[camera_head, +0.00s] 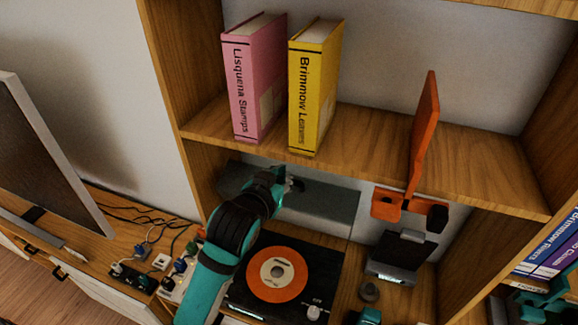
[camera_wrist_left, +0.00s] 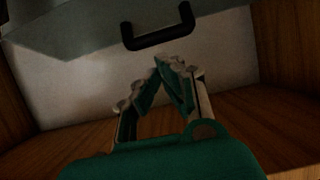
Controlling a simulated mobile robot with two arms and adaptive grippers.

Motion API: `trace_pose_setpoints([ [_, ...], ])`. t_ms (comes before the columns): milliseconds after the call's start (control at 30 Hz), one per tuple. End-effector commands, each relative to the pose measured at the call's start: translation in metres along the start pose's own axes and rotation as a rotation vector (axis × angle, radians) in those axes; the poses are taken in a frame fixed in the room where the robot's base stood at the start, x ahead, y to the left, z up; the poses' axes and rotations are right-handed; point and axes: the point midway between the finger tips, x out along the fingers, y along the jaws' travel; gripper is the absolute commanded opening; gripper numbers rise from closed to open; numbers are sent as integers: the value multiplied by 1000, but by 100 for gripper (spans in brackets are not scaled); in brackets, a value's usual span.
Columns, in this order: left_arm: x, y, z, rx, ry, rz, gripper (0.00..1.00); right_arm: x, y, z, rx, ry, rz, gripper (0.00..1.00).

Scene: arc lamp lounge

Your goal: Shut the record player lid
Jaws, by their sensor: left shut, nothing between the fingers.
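The record player (camera_head: 325,262) sits in the lower shelf compartment, with an orange record on its dark deck. Its grey, see-through lid (camera_head: 325,205) stands raised at the back. In the left wrist view, the lid (camera_wrist_left: 75,28) spans the top, with a black handle (camera_wrist_left: 158,32) on its edge. My left gripper (camera_head: 292,185) is in front of the raised lid, above the deck. Its fingertips (camera_wrist_left: 172,62) are together and empty, just below the handle in the left wrist view; contact cannot be told. Teal parts of my right arm show at the lower right; its fingers are not clear.
A pink book (camera_head: 255,80) and a yellow book (camera_head: 315,85) stand on the shelf above. An orange stand (camera_head: 424,130) is to their right. A dark device (camera_head: 402,255) stands right of the player. Cables and plugs lie to the left, near a screen (camera_head: 45,150).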

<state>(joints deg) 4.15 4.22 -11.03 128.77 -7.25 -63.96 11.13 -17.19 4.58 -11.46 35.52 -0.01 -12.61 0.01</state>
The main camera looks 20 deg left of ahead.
Motion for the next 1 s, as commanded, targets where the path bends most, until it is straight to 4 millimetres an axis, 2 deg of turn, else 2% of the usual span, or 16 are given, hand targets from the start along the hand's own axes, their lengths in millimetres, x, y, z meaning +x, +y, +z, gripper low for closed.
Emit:
trace_pose_setpoints([
  [33, 9, 0, -3, 1, -3, -1, 0, -6, 0, -1, 0, 0, 0, 82],
  [200, 35, 0, -2, 1, -2, 0, 0, -14, 0, -1, 0, 0, 0, 82],
  [333, 47, 0, -1, 1, -2, 0, 0, -17, 0, -2, 0, 0, 0, 82],
  [800, 52, 0, 1, 0, 0, 1, 0, -16, 0, -2, 0, 0, 0, 82],
  [1000, 56, 0, 6, -1, 32, 0, 0, -3, 0, -1, 0, 1, 0, 82],
])
